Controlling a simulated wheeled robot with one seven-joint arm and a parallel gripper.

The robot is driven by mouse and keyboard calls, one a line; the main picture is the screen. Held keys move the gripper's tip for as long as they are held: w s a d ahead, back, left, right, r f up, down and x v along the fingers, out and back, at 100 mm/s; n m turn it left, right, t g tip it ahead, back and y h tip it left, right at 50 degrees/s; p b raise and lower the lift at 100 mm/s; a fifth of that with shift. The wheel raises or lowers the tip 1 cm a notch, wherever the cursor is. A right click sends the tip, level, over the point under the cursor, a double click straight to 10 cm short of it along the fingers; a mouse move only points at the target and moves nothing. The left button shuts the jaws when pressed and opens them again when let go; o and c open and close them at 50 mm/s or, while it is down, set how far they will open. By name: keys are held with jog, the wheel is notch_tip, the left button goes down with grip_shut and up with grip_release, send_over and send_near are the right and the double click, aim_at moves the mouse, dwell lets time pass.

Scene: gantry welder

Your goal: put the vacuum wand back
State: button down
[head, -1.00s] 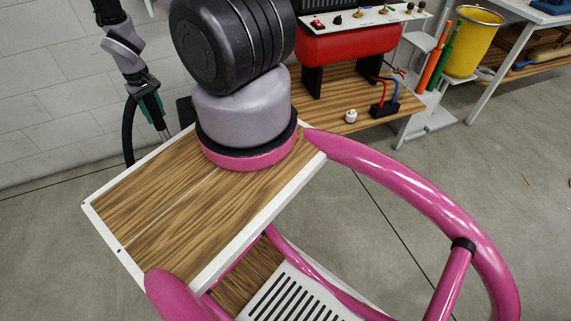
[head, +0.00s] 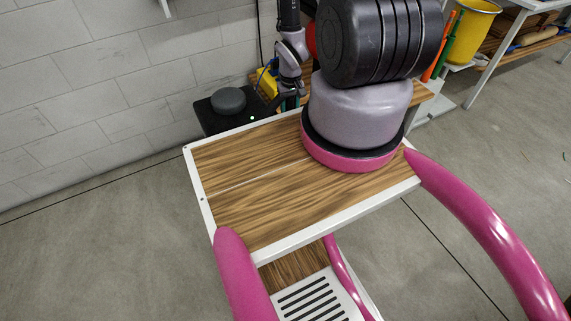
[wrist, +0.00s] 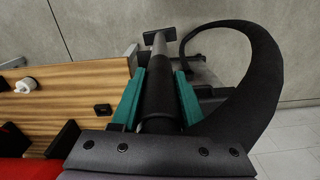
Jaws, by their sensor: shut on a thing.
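The vacuum wand (wrist: 161,85) is a dark round handle with a lighter tube and a dark crosspiece at its far end, seen in the wrist view. My gripper (wrist: 158,93) has its teal fingers shut on the handle from both sides. A thick black hose (wrist: 262,75) loops from the wand area round to the right. In the head view my gripper (head: 290,103) is small, partly hidden behind my own body, and the wand cannot be made out. No holder for the wand can be made out with certainty.
A black unit with a round dark top (head: 229,100) stands by the wall (head: 120,70), left of my gripper. In the wrist view a wooden bench (wrist: 70,95) lies left, with a white fitting (wrist: 27,84) and a red tank (wrist: 14,142). Floor at left is open.

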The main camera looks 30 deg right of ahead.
jog(key=s+d+f+m, duration=0.1)
jog(key=s+d+f, duration=0.4)
jog(key=s+f, duration=0.15)
jog(key=w+a, duration=0.1)
jog(key=w, duration=1.8)
notch_tip(320, 180, down, 6)
jog(key=shift+w+f, duration=0.25)
jog(key=shift+w, duration=0.05)
jog(key=shift+f, duration=0.1)
jog(key=shift+c, duration=2.1)
grip_release()
notch_tip(320, 180, up, 12)
